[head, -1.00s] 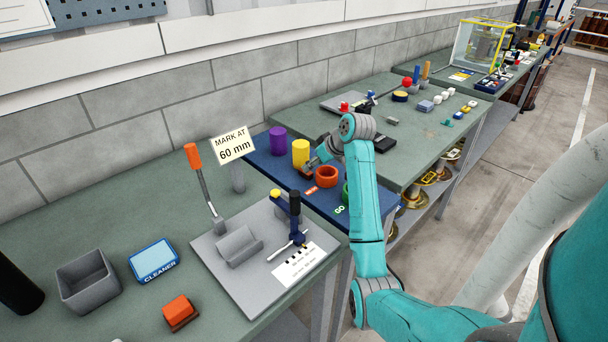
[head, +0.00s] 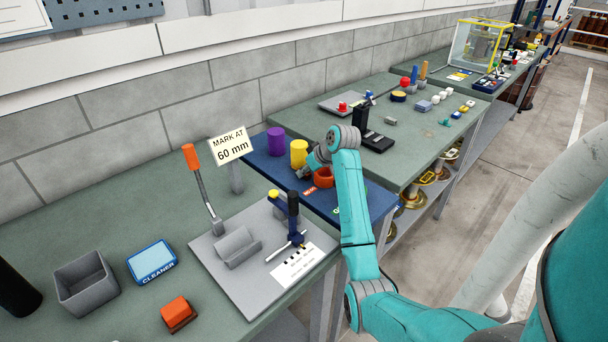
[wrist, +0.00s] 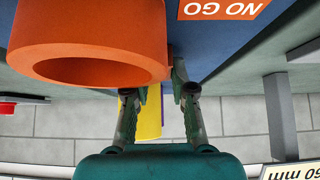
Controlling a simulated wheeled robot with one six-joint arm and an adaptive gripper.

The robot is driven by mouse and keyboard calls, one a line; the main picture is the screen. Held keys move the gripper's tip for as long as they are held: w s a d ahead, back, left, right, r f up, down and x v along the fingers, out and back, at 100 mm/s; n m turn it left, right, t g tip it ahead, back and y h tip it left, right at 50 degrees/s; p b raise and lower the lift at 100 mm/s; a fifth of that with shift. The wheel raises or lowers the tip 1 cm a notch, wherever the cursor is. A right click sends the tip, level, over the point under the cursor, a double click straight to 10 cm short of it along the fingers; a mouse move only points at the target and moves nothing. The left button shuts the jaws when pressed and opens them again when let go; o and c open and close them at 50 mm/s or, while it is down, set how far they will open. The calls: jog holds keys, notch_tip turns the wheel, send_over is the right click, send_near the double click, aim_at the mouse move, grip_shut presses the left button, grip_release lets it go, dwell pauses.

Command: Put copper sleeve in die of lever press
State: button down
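I cannot pick out a copper sleeve in either view. I also cannot tell for certain which fixture is the lever press or see its die. My gripper (head: 306,172) is low over the blue mat, next to the yellow cylinder and the orange ring (head: 323,178). In the wrist view my gripper (wrist: 170,88) has its two fingers apart, with wall and a yellow strip (wrist: 151,115) showing between them. I see nothing held.
On the blue mat stand a purple cylinder (head: 276,141) and a yellow cylinder (head: 299,152). The near bench has a grey plate (head: 232,283) with an orange-handled lever (head: 193,160) and a V-block (head: 236,246). A black upright device (head: 374,140) stands on the farther bench.

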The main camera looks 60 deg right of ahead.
dwell(0.3)
notch_tip(320, 180, up, 18)
dwell(0.7)
jog(key=shift+s+d, duration=0.1)
